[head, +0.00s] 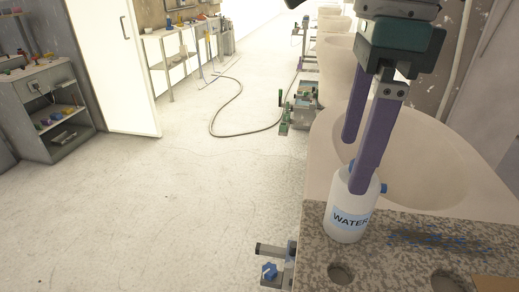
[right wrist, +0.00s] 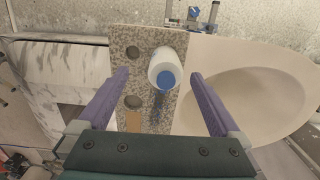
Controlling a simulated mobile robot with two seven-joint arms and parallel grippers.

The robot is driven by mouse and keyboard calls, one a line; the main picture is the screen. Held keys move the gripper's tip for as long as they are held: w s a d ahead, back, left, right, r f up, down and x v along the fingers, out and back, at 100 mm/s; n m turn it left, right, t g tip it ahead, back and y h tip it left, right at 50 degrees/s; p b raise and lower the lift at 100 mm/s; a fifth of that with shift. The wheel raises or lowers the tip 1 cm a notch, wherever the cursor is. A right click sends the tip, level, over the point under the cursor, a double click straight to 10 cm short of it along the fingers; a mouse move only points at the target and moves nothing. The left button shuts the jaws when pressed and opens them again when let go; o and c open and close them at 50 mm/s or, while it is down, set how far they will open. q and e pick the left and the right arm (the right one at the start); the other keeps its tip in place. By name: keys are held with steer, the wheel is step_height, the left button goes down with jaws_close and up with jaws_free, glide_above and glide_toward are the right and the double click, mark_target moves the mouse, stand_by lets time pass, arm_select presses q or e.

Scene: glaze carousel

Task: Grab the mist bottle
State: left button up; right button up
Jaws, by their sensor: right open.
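The mist bottle (head: 349,222) is white with a blue label reading WATER and stands upright on a speckled stone slab (head: 400,262). My right gripper (head: 354,165) is open, pointing down above the bottle, and one purple finger hides part of its top. Blue bits of the top show beside that finger. My left gripper is not in view.
The slab has round holes (head: 341,273) near the bottle. A pale basin (head: 425,165) lies just behind it. A metal clamp with a blue knob (head: 269,271) sticks out at the slab's left edge. Open floor lies to the left, with a hose (head: 240,100) on it.

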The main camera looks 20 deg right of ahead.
mark_target(351, 200)
steer(key=f, duration=0.2)
steer(key=d+f+p, duration=0.1)
steer(key=f, duration=0.1)
steer(key=shift+f, duration=0.15)
steer(key=f, duration=0.3)
steer(key=f+p, duration=0.1)
steer(key=f, duration=0.1)
steer(key=shift+d+f, duration=0.35)
jaws_close()
steer(key=shift+r, duration=0.1)
steer(key=shift+w+r, duration=0.1)
